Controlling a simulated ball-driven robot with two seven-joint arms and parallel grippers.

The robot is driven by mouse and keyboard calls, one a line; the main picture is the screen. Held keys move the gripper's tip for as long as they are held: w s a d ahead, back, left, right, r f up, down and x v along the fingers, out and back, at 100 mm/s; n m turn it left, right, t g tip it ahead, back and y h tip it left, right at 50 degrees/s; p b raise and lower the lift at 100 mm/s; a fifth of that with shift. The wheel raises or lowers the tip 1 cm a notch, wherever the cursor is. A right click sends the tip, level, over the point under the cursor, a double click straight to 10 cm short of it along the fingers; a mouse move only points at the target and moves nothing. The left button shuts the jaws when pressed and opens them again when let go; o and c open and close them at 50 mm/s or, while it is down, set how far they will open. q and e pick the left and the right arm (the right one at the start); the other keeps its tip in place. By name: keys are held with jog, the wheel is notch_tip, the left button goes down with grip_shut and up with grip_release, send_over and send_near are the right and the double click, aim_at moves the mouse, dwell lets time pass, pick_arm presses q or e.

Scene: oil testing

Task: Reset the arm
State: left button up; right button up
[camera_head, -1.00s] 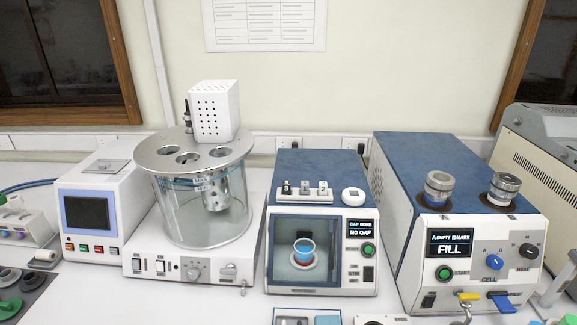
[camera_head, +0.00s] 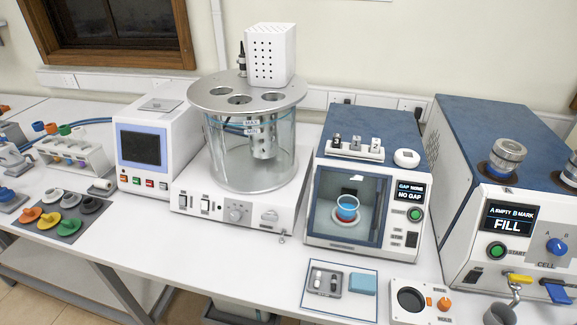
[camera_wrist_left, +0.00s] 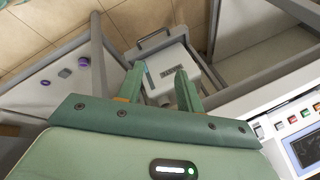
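My left gripper (camera_wrist_left: 160,76) shows in the left wrist view with its two green fingers apart and nothing between them. It points down toward the floor, beside the bench. Neither arm nor gripper shows in the head view, and my right gripper is in no view.
The bench (camera_head: 120,255) holds a glass bath (camera_head: 250,150), a small-windowed tester (camera_head: 365,200) and a blue-topped FILL machine (camera_head: 510,220). Coloured parts lie on a grey mat (camera_head: 68,232) at left.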

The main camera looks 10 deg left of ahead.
pick_arm(q)
jog(key=s+d+f+g+h+b, duration=0.1)
jog(key=s+f, duration=0.3)
jog(key=f, duration=0.3)
jog(key=s+f+n+g+b, duration=0.1)
jog(key=s+f, duration=0.2)
jog(key=f, duration=0.4)
jog(key=s+d+f+g+h+b, duration=0.1)
jog(key=s+f+b, duration=0.1)
jog(key=s+f, duration=0.35)
jog(key=s+a+f+n+g+b, duration=0.1)
jog(key=s+f+n, duration=0.1)
jog(key=s+f, duration=0.7)
jog(key=shift+s+a+f+b, duration=0.15)
jog(key=shift+s+b, duration=0.2)
jog(key=shift+s, duration=0.3)
